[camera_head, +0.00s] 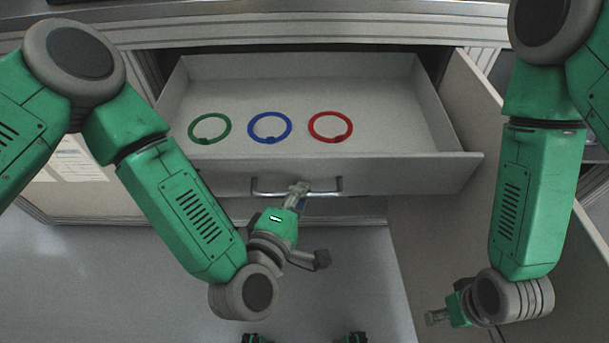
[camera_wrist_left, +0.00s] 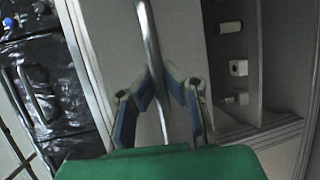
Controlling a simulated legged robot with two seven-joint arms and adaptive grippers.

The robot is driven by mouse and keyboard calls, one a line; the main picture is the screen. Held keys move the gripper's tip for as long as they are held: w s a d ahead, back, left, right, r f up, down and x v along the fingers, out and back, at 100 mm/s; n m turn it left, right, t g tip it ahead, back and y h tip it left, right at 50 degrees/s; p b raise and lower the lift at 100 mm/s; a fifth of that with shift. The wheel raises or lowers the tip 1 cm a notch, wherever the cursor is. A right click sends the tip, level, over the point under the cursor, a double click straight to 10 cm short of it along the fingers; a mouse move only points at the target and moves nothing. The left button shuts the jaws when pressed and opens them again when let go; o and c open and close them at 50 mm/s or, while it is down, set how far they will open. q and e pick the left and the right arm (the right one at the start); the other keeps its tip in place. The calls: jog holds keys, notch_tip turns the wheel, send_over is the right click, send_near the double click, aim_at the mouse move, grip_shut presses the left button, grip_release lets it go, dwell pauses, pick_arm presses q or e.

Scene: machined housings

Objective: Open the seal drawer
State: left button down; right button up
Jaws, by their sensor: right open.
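The seal drawer (camera_head: 330,180) stands pulled out from the cabinet. A green ring (camera_head: 193,129), a blue ring (camera_head: 289,126) and a red ring (camera_head: 312,126) lie flat inside it. A metal bar handle (camera_head: 265,193) runs along its front; it also shows in the left wrist view (camera_wrist_left: 151,40). My left gripper (camera_head: 299,187) is at the handle's middle. In the left wrist view its fingers (camera_wrist_left: 161,76) close in on both sides of the bar. My right gripper (camera_head: 432,317) is open and empty, low at the right, away from the drawer.
A cabinet door or side panel (camera_head: 470,100) stands out to the right of the drawer. The left wrist view shows a shelf compartment with white rolls (camera_wrist_left: 238,68) and a shiny black surface (camera_wrist_left: 50,85). The floor (camera_head: 120,285) in front is clear.

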pick_arm(q)
jog(key=shift+s+a+f, duration=0.1)
jog(key=shift+s+a, duration=0.1)
jog(key=shift+a, duration=0.05)
jog(key=c, duration=1.6)
grip_release()
jog(key=shift+a, duration=0.2)
jog(key=v, duration=1.2)
